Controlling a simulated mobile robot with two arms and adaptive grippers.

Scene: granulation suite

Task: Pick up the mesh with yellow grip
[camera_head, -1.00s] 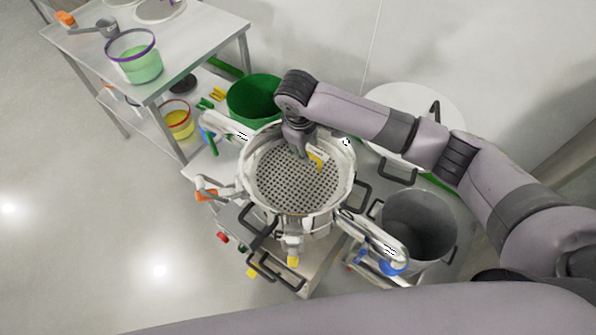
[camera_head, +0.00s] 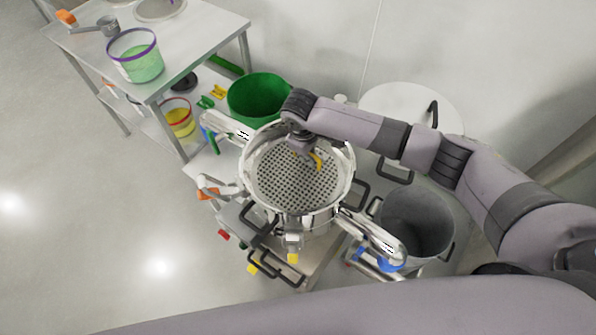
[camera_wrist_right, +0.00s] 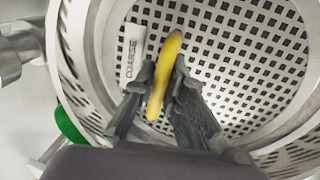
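The perforated metal mesh (camera_head: 290,188) lies inside the round steel bowl (camera_head: 252,168) in the middle of the head view. Its yellow grip (camera_head: 317,161) stands near the far side. In the right wrist view the mesh (camera_wrist_right: 255,60) fills the background, with a white tag marked "COARSE" (camera_wrist_right: 132,52) beside the yellow grip (camera_wrist_right: 172,55). My right gripper (camera_wrist_right: 164,72) reaches down into the bowl. Its fingers are drawn together on both sides of the yellow grip and appear to touch it. My left gripper is not in view.
The bowl's wall rises around my right gripper. A green bucket (camera_head: 258,98) stands behind it and a grey pot (camera_head: 417,222) to its right. A steel table (camera_head: 190,40) with a green-filled container (camera_head: 140,66) is at upper left. The floor at left is clear.

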